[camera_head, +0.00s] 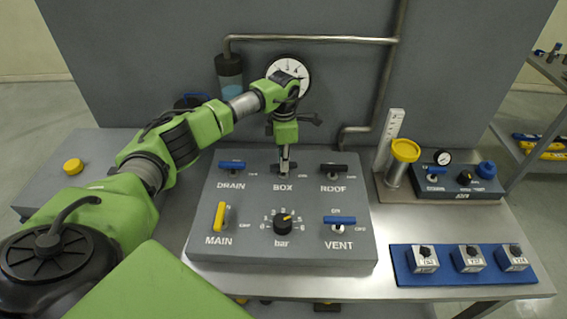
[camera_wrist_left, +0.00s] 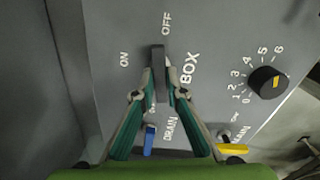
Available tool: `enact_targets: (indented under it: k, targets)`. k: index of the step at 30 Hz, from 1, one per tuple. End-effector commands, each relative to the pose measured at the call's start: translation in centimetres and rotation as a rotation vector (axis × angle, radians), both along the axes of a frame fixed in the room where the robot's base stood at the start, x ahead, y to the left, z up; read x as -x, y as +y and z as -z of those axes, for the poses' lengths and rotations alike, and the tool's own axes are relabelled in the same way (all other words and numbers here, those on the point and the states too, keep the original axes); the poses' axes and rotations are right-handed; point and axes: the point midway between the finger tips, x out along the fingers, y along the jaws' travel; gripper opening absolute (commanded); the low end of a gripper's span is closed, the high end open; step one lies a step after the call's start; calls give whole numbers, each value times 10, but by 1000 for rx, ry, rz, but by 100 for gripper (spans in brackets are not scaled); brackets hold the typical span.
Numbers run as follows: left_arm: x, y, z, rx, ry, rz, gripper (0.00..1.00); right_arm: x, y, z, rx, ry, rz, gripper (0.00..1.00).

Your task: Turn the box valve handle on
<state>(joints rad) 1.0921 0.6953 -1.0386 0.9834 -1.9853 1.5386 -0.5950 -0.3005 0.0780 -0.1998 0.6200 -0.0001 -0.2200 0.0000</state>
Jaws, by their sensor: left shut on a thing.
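The box valve handle (camera_wrist_left: 158,62) is a dark lever on the grey panel (camera_head: 200,245), above the BOX label. In the left wrist view it points toward the OFF mark (camera_wrist_left: 166,23), and the ON mark (camera_wrist_left: 124,59) lies to its left. My left gripper (camera_wrist_left: 160,88) is shut on this handle, with one finger on each side. In the head view the left gripper (camera_head: 284,165) comes down onto the BOX valve from above and hides most of the handle. My right gripper is not in view.
On the panel are the blue DRAIN handle (camera_head: 232,166), dark ROOF handle (camera_head: 333,168), yellow MAIN handle (camera_head: 220,217), bar knob (camera_head: 283,224) and blue VENT handle (camera_head: 340,220). A gauge (camera_head: 288,76) and pipe (camera_head: 310,39) are behind my arm. A yellow-topped cylinder (camera_head: 404,151) stands to the right.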

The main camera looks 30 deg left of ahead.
Motion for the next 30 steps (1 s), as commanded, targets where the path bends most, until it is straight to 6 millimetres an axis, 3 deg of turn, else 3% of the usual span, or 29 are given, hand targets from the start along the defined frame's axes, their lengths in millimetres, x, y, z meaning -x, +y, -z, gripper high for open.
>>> enact_targets:
  k: [12,30]
  targets:
    - [-1,1,0,-2,-3,-393,0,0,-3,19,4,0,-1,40]
    - [-1,1,-1,0,-4,-960,0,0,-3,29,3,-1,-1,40]
